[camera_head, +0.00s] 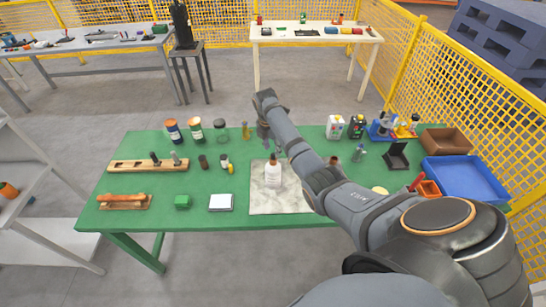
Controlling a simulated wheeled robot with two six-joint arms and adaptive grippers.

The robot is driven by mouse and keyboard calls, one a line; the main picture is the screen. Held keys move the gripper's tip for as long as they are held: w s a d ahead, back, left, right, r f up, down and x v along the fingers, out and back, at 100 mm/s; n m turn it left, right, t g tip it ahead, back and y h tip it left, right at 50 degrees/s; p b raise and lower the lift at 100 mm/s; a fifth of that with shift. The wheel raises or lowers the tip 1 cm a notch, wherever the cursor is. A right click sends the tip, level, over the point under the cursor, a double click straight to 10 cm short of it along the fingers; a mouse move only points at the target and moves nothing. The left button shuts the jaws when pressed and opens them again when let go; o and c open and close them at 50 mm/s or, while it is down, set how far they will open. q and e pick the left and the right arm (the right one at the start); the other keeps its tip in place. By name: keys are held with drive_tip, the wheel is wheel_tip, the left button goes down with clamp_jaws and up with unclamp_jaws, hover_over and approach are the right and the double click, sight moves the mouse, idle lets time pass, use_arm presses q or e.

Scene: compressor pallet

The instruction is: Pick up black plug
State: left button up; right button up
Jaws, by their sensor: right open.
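A small dark cylinder (203,161), which may be the black plug, stands on the green table (140,217) left of the middle. A wooden rack (125,167) to its left holds another dark peg (155,158) and a greyer one (174,157). I cannot tell for certain which dark piece is the plug. My right gripper (268,143) hangs open over the table's middle, pointing down behind a white bottle with a brown top (272,173). It is to the right of the dark pieces and apart from them. My left gripper is out of view.
Orange-and-white jars (196,130) stand behind the dark cylinder. A small dark-topped bottle (224,161) and a yellow piece (231,169) are just right of it. A green block (182,202) and white pad (221,202) lie in front. A blue tray (465,178) is at right.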

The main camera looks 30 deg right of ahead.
sight(273, 154)
drive_tip(key=shift+w+d+f, duration=0.1)
drive_tip(key=shift+d+f, duration=0.05)
drive_tip(key=shift+f, duration=0.6)
drive_tip(key=shift+d+f, duration=0.1)
drive_tip(key=shift+f, duration=0.65)
drive_tip(key=shift+r, duration=0.1)
clamp_jaws()
